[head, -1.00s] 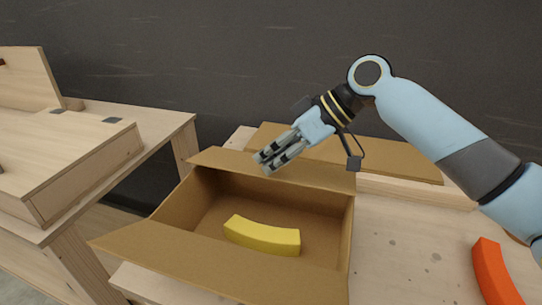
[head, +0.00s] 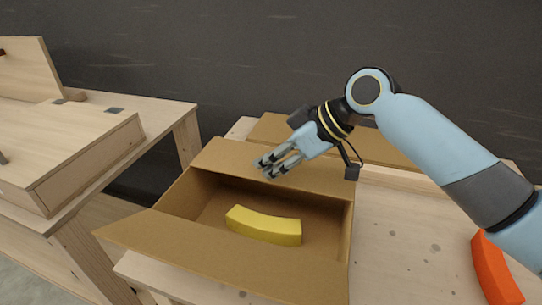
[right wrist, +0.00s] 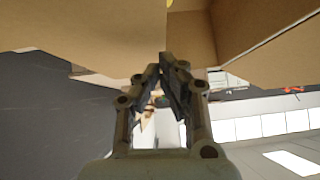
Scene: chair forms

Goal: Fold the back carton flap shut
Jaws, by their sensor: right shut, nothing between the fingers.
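The open carton (head: 190,258) stands on the right-hand table, with a curved yellow piece (head: 263,226) lying inside. Its back flap (head: 225,155) slopes up from the carton's back edge and shows its broad face. My right gripper (head: 265,166) is shut and empty, its fingers in front of the flap in the head view. I cannot tell if they touch it. In the right wrist view the shut fingertips (right wrist: 174,62) are close to brown cardboard (right wrist: 85,28). The front flap (head: 215,268) spreads outward, open. My left gripper is out of view.
A flat brown panel (head: 395,148) lies behind the carton. A curved orange piece (head: 493,270) lies on the right of the table. A wooden box with a raised lid (head: 95,170) stands on the left table.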

